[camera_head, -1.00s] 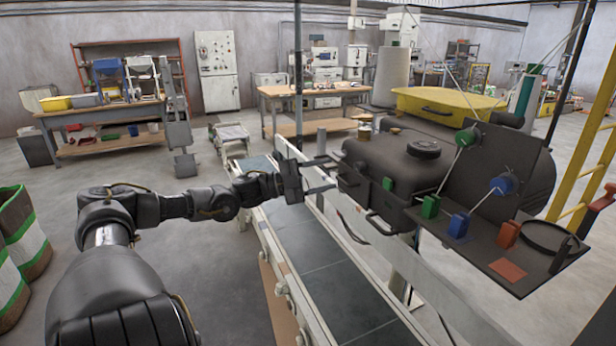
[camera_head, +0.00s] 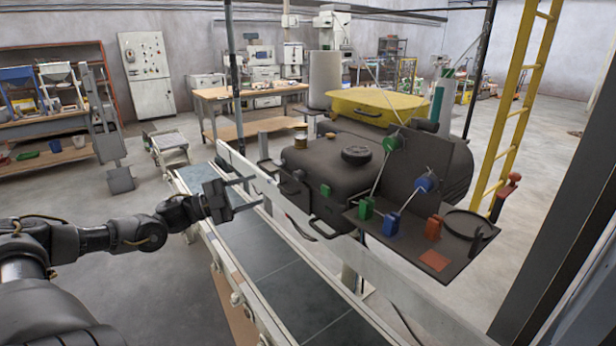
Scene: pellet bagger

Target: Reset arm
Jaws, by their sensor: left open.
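My left arm comes in from the left, and its gripper (camera_head: 250,193) is over the conveyor belt (camera_head: 262,255). The two fingers point right and are spread apart, with nothing between them. The fingertips are left of the dark grey machine (camera_head: 335,165), close to the conveyor's side rail; I cannot tell the exact gap. My right gripper is not in view.
A shelf on the dark machine carries green, blue and orange blocks (camera_head: 433,229). A yellow ladder (camera_head: 515,110) and a dark post stand at right. A wooden bench (camera_head: 245,100) and a grey cabinet (camera_head: 146,72) stand behind.

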